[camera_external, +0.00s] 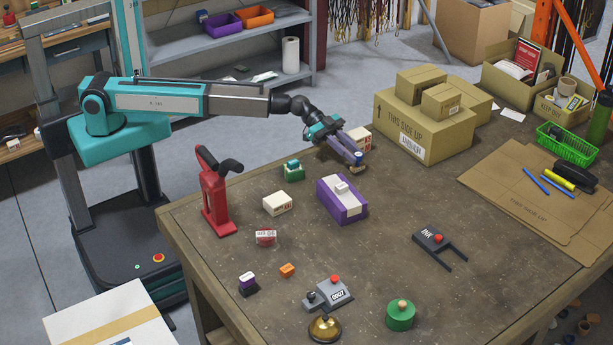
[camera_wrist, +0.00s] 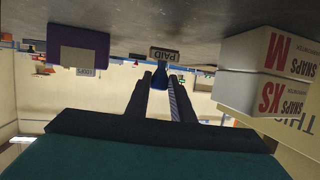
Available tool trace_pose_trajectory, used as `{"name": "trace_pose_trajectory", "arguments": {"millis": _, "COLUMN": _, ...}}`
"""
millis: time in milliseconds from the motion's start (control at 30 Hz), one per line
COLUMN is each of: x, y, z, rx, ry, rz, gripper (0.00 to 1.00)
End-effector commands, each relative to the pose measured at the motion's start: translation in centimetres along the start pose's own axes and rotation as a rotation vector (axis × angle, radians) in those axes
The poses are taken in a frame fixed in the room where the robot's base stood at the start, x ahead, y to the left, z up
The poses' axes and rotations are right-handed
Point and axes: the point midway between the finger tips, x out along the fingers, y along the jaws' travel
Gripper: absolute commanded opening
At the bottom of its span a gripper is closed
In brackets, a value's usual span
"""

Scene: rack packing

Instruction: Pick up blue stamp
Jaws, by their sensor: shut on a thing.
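The blue stamp (camera_wrist: 159,78) has a dark blue handle and a light base marked "PAID" (camera_wrist: 165,54). In the wrist view its handle sits between the two fingers of my gripper (camera_wrist: 160,84), which is shut on it. In the external view my gripper (camera_external: 357,157) reaches down near the back edge of the table, with the stamp's base (camera_external: 358,170) just below the fingertips. The base is at or very close to the tabletop; I cannot tell whether it touches.
White snaps boxes (camera_external: 360,136) stand close beside my gripper and look large in the wrist view (camera_wrist: 262,55). A purple box (camera_external: 342,203) lies in front. Cardboard boxes (camera_external: 430,125) stand to the right. A red tool (camera_external: 215,195) stands left.

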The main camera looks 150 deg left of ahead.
Motion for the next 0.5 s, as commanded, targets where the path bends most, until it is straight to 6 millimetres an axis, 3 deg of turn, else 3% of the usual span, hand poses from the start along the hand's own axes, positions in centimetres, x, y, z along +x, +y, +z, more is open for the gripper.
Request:
{"name": "trace_pose_trajectory", "arguments": {"millis": 200, "x": -0.6, "y": 0.0, "z": -2.0, "rx": 0.002, "ry": 0.001, "rz": 0.001, "gripper": 0.0}}
{"name": "trace_pose_trajectory", "arguments": {"millis": 500, "x": -3.6, "y": 1.9, "z": -1.4, "rx": 0.001, "ry": 0.0, "rz": -0.001, "gripper": 0.0}}
